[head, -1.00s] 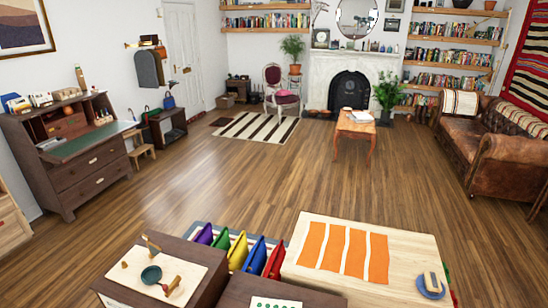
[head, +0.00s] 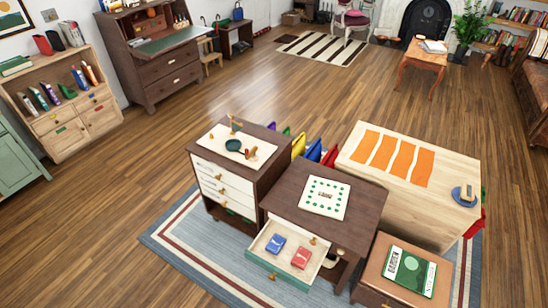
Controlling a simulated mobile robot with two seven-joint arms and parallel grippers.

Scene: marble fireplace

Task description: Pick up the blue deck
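The blue deck (head: 276,244) lies in the open drawer (head: 271,263) of the dark brown table in the head view. A red deck (head: 301,258) lies to its right in the same drawer, a small gap apart. The drawer is pulled out toward the lower left and has a green front edge. Neither of my grippers shows in the view.
A dark cabinet (head: 268,176) with white drawers stands left of the brown table (head: 357,205), and a light wooden cabinet (head: 447,205) stands behind right. A small brown table (head: 371,279) holds a green box (head: 409,269). Wooden floor (head: 110,215) is clear to the left.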

